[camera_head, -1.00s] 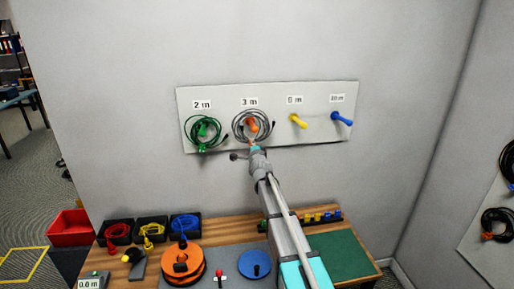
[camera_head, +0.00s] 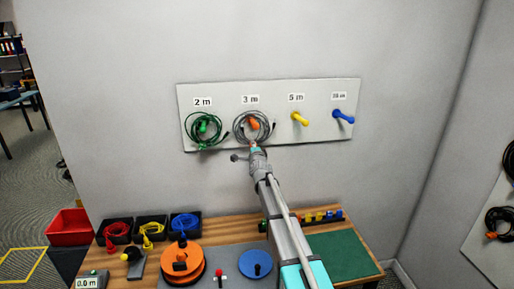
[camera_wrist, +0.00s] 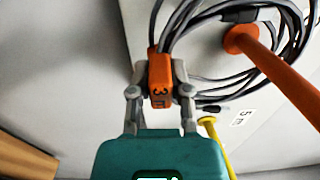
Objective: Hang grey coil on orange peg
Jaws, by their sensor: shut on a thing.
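The grey coil (camera_head: 237,127) is at the orange peg (camera_head: 254,124) under the "3 m" label on the wall board. Its loops appear to surround the peg. In the wrist view, the peg (camera_wrist: 275,72) sticks out through the grey loops (camera_wrist: 293,42). I cannot tell whether the coil's weight rests on it. My gripper (camera_head: 254,147) is just below the peg. It also shows in the wrist view (camera_wrist: 160,82), shut on the coil's orange "3 m" tag (camera_wrist: 160,70). The gripper hides part of the tag.
A green coil (camera_head: 188,130) hangs on the green peg to the left. The yellow peg (camera_head: 299,118) and blue peg (camera_head: 343,116) to the right are bare. The bench below holds cable bins (camera_head: 150,230), an orange reel (camera_head: 182,262) and a blue disc (camera_head: 255,264).

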